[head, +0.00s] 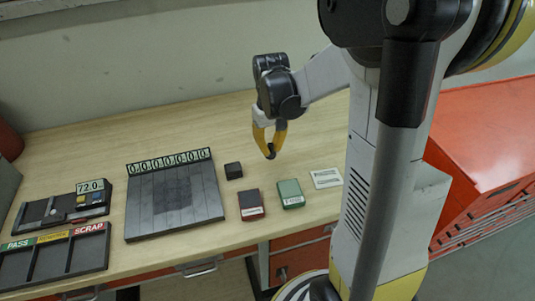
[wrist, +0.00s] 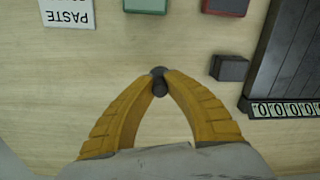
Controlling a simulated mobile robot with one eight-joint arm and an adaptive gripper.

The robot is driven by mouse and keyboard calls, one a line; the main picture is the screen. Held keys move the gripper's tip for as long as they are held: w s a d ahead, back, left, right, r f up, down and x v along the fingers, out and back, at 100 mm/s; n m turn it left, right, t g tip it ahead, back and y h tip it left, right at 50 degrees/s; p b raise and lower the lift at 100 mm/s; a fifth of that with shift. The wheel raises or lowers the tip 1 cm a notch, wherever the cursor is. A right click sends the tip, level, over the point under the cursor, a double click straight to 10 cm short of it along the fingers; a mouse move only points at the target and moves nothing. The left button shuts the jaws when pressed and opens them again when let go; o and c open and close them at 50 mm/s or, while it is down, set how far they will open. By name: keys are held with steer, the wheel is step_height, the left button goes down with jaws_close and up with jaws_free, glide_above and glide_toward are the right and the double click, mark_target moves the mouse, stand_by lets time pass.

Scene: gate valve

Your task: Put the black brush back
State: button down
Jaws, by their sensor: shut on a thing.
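My gripper (head: 270,150) is above the table, right of the small black block, with its yellow fingers pointing down. In the wrist view its fingertips (wrist: 158,80) come together on a small dark rounded thing (wrist: 159,72). Most of that thing is hidden between the tips, and I cannot tell for sure that it is the black brush. A small black block (head: 233,171) sits on the table beside the ridged dark board; it also shows in the wrist view (wrist: 229,68), apart from my gripper.
The dark board with a number strip (head: 175,200) lies left of the block. A red box (head: 251,204), a green box (head: 290,193) and a white PASTE label (head: 326,178) lie in front. A PASS/SCRAP tray (head: 55,260) and a 72.0 device (head: 62,207) are at left. The table's back is clear.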

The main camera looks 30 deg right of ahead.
mark_target(271, 153)
steer(key=shift+f+b, duration=0.55)
steer(key=shift+f, duration=1.15)
steer(key=shift+f, duration=0.25)
steer(key=c, duration=1.5)
jaws_free()
steer(key=shift+r, duration=0.1)
steer(key=shift+r, duration=0.1)
